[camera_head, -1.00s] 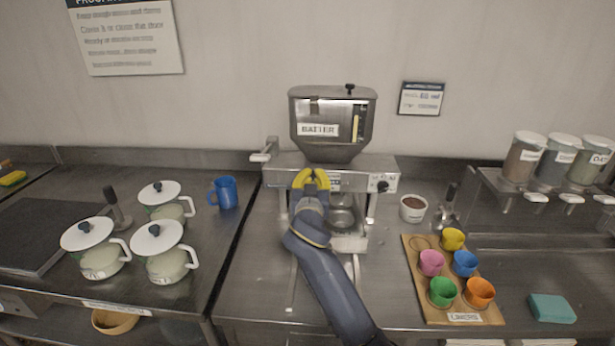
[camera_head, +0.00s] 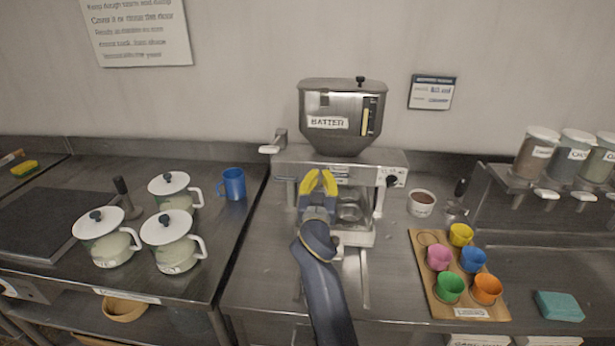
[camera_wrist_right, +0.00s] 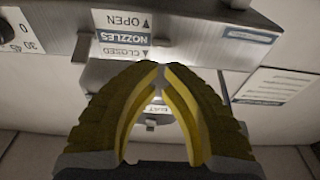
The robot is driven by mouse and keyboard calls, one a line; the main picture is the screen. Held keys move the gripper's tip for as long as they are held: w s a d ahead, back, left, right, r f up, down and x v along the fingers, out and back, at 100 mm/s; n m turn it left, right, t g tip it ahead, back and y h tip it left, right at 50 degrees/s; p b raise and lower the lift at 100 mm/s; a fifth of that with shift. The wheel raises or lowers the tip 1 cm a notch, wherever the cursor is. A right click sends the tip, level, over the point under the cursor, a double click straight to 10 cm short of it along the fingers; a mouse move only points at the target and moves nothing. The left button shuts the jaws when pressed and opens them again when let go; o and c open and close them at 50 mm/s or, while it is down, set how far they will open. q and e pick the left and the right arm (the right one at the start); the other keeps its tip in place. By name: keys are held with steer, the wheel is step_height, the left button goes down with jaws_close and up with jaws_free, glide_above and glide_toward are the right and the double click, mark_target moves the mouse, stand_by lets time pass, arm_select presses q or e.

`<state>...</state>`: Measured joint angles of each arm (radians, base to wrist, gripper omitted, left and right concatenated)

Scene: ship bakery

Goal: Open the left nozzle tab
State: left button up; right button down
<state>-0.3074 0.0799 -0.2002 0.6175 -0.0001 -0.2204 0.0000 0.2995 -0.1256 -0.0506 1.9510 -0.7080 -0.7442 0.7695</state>
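The batter dispenser (camera_head: 342,118) stands against the wall in the head view. Its nozzle label (camera_wrist_right: 122,38) shows upside down in the wrist view, with OPEN and CLOSED marks. A small metal tab (camera_wrist_right: 162,42), which looks like the left nozzle tab, shows beside the label, just beyond my fingertips. Another tab (camera_wrist_right: 81,48) is on the label's other side. I cannot tell which mark the tabs point to. My right gripper (camera_head: 319,172) is at the dispenser's front, its yellow tips (camera_wrist_right: 161,67) together with nothing seen between them. My left gripper is not in view.
A blue mug (camera_head: 233,184) and several white lidded pots (camera_head: 173,252) stand at the left. A wooden board (camera_head: 431,285) with coloured cups and a small bowl (camera_head: 421,203) are at the right.

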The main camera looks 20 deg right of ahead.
steer(key=shift+d+r, duration=0.15)
step_height(320, 180, up, 10)
stand_by(0.6)
stand_by(0.3)
